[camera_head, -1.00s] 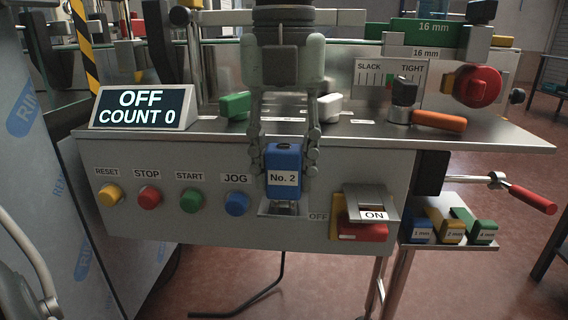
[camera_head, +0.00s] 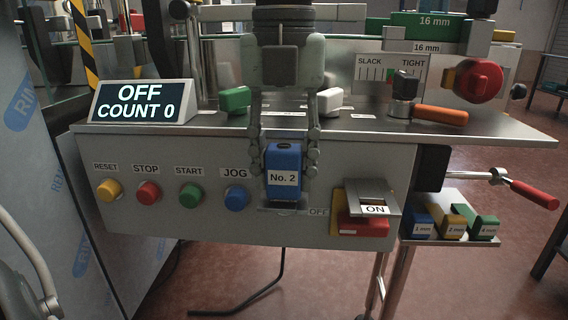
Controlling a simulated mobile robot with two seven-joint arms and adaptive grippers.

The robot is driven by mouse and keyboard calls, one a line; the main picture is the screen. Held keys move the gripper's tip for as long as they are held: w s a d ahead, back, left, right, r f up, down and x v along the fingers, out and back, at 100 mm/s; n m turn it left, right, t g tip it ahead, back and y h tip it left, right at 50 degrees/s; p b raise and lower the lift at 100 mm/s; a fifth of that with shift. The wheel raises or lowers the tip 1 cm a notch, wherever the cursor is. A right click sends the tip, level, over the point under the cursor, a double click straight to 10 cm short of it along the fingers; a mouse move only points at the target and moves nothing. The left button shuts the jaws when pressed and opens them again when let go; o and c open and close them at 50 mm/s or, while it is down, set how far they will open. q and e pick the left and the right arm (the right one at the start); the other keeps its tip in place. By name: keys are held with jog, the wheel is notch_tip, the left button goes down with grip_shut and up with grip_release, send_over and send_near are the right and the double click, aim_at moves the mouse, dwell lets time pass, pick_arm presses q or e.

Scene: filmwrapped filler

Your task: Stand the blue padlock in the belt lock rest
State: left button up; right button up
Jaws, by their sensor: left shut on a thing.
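The blue padlock (camera_head: 283,160), labelled "No. 2", is upright with its body above, in front of the grey panel. My left gripper (camera_head: 285,170) comes down from above and is shut on it, one finger at each side. The padlock's lower end is at the small metal lock rest (camera_head: 263,210) on the panel front. The shackle below the body is now hidden, and I cannot tell how deep it sits in the rest. My right gripper is not in view.
Push buttons, including the blue JOG button (camera_head: 237,199), line the panel to the left. The red switch (camera_head: 362,224) with its ON flap (camera_head: 375,209) is close on the right. An orange-handled lever (camera_head: 440,115) and green (camera_head: 234,99) and white blocks stand above.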

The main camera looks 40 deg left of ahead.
pick_arm(q)
jog(key=shift+f+b, duration=0.3)
jog(key=shift+b, duration=0.1)
dwell(0.9)
jog(key=o, duration=1.3)
jog(key=shift+r, duration=0.1)
notch_tip(320, 180, up, 12)
jog(key=shift+f, duration=0.1)
